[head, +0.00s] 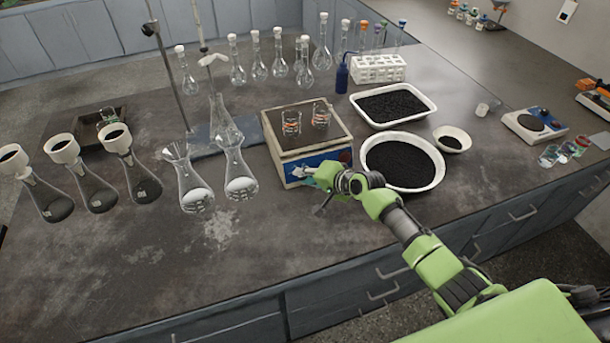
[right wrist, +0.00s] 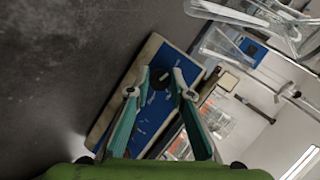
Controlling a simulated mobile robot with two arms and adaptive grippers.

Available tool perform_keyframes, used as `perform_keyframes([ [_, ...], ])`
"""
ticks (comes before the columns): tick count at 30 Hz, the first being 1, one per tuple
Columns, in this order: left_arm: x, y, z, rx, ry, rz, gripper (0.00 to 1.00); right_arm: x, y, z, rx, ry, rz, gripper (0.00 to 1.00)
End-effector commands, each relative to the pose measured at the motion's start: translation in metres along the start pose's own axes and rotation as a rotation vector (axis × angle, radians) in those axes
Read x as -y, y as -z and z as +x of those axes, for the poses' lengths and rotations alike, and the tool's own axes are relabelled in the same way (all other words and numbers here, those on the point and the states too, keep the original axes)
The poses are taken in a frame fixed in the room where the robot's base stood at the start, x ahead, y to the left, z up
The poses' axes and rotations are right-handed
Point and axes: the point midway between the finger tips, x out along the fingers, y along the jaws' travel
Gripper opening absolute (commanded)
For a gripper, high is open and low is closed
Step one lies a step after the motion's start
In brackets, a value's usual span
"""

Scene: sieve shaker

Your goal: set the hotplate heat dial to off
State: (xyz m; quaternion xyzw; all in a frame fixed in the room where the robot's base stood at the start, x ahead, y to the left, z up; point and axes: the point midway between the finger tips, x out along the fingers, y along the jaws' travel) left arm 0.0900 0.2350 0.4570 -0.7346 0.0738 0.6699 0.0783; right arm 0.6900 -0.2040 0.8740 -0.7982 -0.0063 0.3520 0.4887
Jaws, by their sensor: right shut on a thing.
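The hotplate (head: 306,130) stands near the front middle of the bench, with a dark top and a blue front panel. Two small beakers (head: 291,122) with coloured bands stand on it. My right gripper (head: 312,176) is at the front panel. In the head view the fingers hide the dial. My left gripper is not in view.
A white bowl of black granules (head: 402,162) stands close right of my right gripper. Two clear flasks (head: 239,178) stand left of the hotplate. A white tray (head: 430,96) lies behind the bowl. The bench front at left is clear.

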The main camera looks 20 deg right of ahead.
Motion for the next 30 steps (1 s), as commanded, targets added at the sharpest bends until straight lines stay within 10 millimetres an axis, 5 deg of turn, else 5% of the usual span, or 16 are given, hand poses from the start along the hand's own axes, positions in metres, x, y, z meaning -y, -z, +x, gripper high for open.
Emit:
perform_keyframes([
  [8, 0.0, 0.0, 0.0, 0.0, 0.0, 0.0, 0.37, -0.003, -0.001, 0.0, 0.003, -0.006, -0.005, 0.0],
  [9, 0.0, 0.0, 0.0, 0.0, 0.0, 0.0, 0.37, -0.003, -0.001, 0.0, 0.003, -0.006, -0.005, 0.23],
  [11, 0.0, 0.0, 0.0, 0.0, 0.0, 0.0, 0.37, -0.003, -0.002, 0.0, 0.003, -0.006, -0.005, 0.37],
  [23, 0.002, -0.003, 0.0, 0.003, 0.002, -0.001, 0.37, -0.001, 0.0, -0.002, 0.001, -0.002, -0.003, 0.37],
  [30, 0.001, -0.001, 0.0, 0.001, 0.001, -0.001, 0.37, -0.002, 0.0, -0.028, 0.0, -0.002, -0.005, 0.37],
])
